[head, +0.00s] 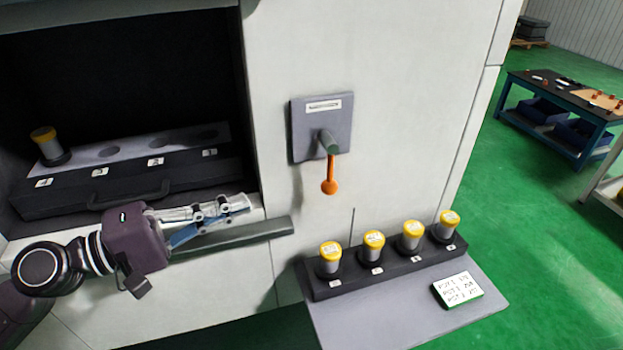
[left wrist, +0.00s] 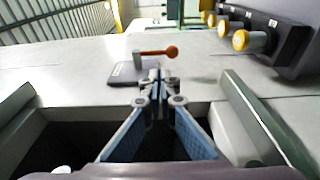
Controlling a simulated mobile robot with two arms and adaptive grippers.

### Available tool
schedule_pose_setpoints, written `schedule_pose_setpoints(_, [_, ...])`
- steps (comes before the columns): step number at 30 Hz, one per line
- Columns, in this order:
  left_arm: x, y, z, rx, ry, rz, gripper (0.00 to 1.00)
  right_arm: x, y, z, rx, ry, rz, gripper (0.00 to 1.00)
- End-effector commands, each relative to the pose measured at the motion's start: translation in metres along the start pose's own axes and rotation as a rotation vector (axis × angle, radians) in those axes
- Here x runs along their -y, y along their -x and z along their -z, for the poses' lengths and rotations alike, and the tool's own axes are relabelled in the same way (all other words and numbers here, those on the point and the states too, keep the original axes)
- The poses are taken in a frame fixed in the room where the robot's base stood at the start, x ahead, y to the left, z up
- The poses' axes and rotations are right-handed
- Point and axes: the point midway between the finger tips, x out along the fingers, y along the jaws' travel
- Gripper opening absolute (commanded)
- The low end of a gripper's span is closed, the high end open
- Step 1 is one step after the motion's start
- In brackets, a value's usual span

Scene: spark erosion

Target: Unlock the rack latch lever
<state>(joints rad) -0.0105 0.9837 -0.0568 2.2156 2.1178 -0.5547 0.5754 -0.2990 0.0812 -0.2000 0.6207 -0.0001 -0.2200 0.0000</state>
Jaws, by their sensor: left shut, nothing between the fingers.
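The rack latch lever (head: 330,176) is an orange handle with a round knob, on a grey pivot in front of a grey square plate (head: 307,142) on the machine wall. In the head view it hangs down. In the left wrist view the lever (left wrist: 160,52) lies beyond the fingertips, with its plate (left wrist: 123,74) behind. My left gripper (head: 245,203) is shut and empty, left of and below the lever and apart from it. Its closed fingers also show in the left wrist view (left wrist: 156,80). My right gripper is not in view.
An open dark bay at left holds a rack drawer (head: 120,186) with one yellow-capped cylinder (head: 47,145). A grey bar (head: 240,237) juts below my gripper. A shelf (head: 405,322) holds a black rack of several yellow-capped cylinders and a label card (head: 458,290). The wall around the lever is clear.

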Motion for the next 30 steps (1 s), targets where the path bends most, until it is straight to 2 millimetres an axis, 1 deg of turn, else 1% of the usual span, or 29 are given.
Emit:
schedule_pose_setpoints(5, [-0.001, -0.004, 0.001, -0.001, -0.001, 0.0, 0.0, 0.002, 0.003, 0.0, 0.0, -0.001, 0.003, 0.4])
schedule_pose_setpoints(11, [-0.004, -0.021, 0.0, 0.0, -0.002, -0.003, 0.0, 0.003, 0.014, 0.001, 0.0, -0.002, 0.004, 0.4])
schedule_pose_setpoints(20, [-0.006, -0.061, 0.001, 0.0, -0.001, -0.003, 0.0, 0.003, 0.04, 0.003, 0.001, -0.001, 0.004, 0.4])
schedule_pose_setpoints(30, [-0.005, -0.117, 0.0, 0.0, 0.0, -0.001, 0.0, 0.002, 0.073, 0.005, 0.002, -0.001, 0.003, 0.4])
